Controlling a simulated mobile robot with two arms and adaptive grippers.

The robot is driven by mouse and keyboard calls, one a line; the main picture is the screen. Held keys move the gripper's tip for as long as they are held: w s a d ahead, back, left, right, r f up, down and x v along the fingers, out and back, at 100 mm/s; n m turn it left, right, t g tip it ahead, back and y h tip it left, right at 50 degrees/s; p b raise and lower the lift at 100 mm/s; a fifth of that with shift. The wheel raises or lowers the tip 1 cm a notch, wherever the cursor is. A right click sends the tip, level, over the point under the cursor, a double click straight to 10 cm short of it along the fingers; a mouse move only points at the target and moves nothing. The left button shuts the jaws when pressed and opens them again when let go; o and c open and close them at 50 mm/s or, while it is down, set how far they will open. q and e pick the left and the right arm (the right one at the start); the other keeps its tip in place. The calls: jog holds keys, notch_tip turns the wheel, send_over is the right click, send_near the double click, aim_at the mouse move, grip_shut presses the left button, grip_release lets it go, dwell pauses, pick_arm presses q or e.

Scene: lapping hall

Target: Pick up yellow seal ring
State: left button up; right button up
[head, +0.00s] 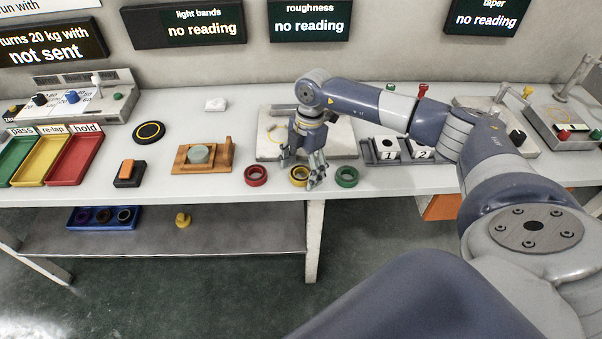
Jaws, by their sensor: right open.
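The yellow seal ring (298,176) lies on the white bench near its front edge, between a red ring (256,176) on its left and a green ring (346,176) on its right. My right gripper (300,172) points down over the yellow ring, with its fingers spread and nothing held. One finger comes down at the ring's right side and hides part of it. I cannot tell whether the fingers touch the ring. My left gripper is not in view.
A pale plate (268,147) lies behind the rings. A wooden fixture with a pale disc (198,154) stands to the left, and a rack with blocks marked 1 and 2 (388,155) to the right. Green, yellow and red trays (76,160) stand far left. A lower shelf (250,228) holds a blue tray (72,217).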

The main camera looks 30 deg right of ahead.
jog(key=shift+c, duration=0.5)
jog(key=c, duration=1.1)
jog(key=shift+o, duration=0.2)
jog(key=shift+r, duration=0.1)
